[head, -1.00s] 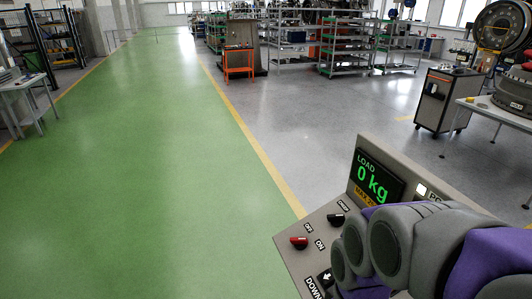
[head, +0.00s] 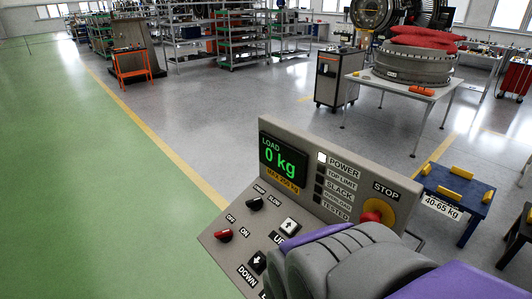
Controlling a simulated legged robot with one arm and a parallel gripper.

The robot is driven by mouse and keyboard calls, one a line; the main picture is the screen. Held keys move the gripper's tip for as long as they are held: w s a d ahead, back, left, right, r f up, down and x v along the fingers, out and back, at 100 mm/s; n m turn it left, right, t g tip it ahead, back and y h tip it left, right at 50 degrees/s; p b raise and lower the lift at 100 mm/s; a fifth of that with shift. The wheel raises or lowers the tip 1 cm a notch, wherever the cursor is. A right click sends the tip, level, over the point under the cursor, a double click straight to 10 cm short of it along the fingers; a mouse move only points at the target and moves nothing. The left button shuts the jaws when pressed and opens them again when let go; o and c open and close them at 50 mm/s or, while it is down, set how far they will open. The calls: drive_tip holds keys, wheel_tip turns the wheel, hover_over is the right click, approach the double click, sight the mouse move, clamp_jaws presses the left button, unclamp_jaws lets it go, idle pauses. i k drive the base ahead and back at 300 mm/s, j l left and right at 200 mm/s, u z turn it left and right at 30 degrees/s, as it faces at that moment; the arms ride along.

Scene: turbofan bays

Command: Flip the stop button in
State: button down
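The control panel (head: 300,180) stands in the lower middle of the head view. The stop button (head: 372,216) is a red knob on a yellow round base, under a STOP label at the panel's right end. Its lower part is hidden behind my grey and purple arm (head: 350,262), which covers the panel's lower right. My gripper's fingers cannot be made out. Whether anything touches the button cannot be seen.
The panel also has a red OFF/ON switch (head: 223,235), a black knob (head: 254,203), arrow buttons (head: 288,227) and a screen (head: 283,162) reading 0 kg. A blue stand (head: 455,198) is to the right. A table (head: 398,90) bears an engine part. Green floor lies open at left.

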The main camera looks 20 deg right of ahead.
sight(367, 217)
drive_tip(key=z, duration=1.3)
drive_tip(key=k+l, duration=0.65)
drive_tip(key=k+u, duration=0.05)
